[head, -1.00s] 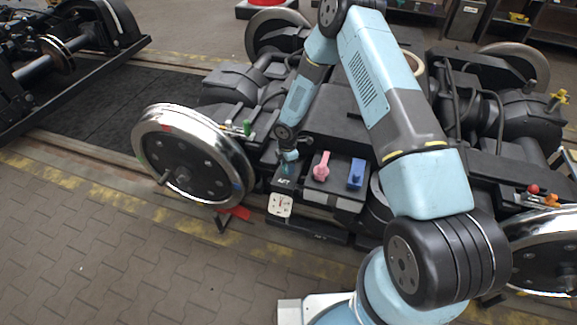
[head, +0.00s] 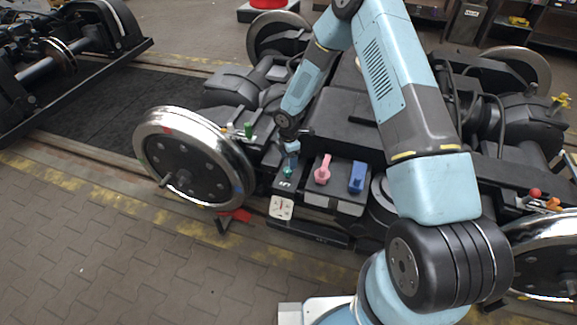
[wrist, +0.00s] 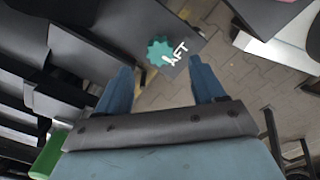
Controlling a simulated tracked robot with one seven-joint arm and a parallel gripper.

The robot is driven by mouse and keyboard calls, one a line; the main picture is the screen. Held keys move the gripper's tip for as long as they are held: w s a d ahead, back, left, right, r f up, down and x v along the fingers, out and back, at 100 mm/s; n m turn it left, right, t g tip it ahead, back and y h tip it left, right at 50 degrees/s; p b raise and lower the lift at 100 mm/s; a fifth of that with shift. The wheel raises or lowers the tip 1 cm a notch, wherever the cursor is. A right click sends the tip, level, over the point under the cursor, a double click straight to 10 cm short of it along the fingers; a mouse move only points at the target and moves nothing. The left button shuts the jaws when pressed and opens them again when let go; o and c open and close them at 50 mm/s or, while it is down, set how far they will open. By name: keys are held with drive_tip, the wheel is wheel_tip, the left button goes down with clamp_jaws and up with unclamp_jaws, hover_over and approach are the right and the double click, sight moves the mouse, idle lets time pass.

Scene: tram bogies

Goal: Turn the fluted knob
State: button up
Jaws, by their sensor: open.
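The teal fluted knob (wrist: 160,51) shows in the wrist view on a dark panel marked "AFT", beyond and between my open fingertips. In the head view the knob (head: 287,171) is a small teal shape just below my gripper (head: 291,152), at the left end of the box front. In the wrist view my gripper (wrist: 160,82) has its two blue fingers spread apart with nothing between them. The fingers look apart from the knob.
A pink handle (head: 322,170) and a blue handle (head: 357,176) stand right of the knob. A white gauge (head: 281,208) is below it. A green handle (head: 249,130) is to the left, near the shiny wheel (head: 190,160). Paved floor lies in front.

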wheel_tip(320, 180, up, 7)
drive_tip(key=shift+r, duration=0.2)
idle(0.6)
wheel_tip(320, 180, up, 8)
drive_tip(key=m, duration=0.2)
hover_over(288, 169)
drive_tip(key=d, duration=0.4)
drive_tip(key=s+d+r+m+t+h, duration=0.1)
drive_tip(key=s+d+r+m, duration=0.25)
drive_tip(key=r, duration=0.45)
drive_tip(key=s+d+r+m+t, duration=0.15)
drive_tip(key=d+r, duration=0.25)
drive_tip(key=r, duration=0.5)
drive_tip(key=s+d+r+m+h, duration=0.1)
drive_tip(key=s+d+r+m, duration=0.25)
drive_tip(key=r, duration=0.45)
drive_tip(key=s+d+r+m+t, duration=0.1)
drive_tip(key=s+r+m, duration=0.3)
drive_tip(key=s, duration=0.4)
drive_tip(key=s+d+r+m+t+y, duration=0.1)
drive_tip(key=s+d+r+m, duration=0.2)
drive_tip(key=s, duration=0.6)
drive_tip(key=s+d+r+m+t+y, duration=0.1)
drive_tip(key=s+d+r+m, duration=0.1)
drive_tip(key=s+r+m, duration=0.3)
drive_tip(key=shift+s+d+r, duration=0.3)
drive_tip(key=shift+s+r, duration=1)
drive_tip(key=shift+s, duration=0.5)
drive_tip(key=shift+m, duration=0.25)
